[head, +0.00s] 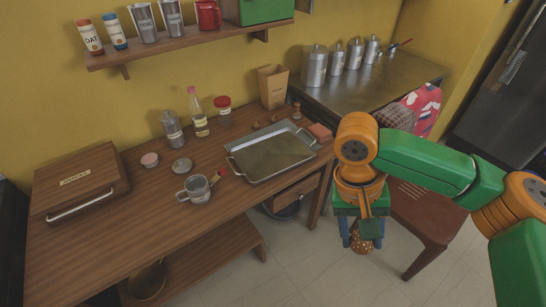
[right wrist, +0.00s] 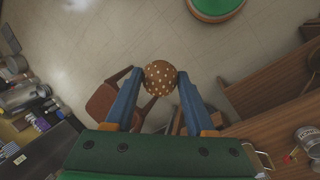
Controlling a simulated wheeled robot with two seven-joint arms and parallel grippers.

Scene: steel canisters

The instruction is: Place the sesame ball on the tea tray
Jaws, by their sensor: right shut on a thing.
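The sesame ball (head: 361,246) is round, brown and dotted with pale seeds. My right gripper (right wrist: 160,80) is shut on the sesame ball (right wrist: 160,76), which sits between its blue fingertips. In the head view the right gripper (head: 360,239) points down and holds the ball over the floor, right of the wooden table. The tea tray seems to be the metal tray (head: 270,158) with a brownish flat bottom and raised rim. It lies on the right part of the table, left of and apart from the gripper, and looks empty. My left gripper is not in view.
The wooden table (head: 110,240) also bears a metal mug (head: 196,188), a snacks box (head: 80,183), bottles and a paper bag (head: 272,86) behind the tray. A brown chair (head: 420,215) stands beside my right arm. A metal counter (head: 360,85) with canisters is behind.

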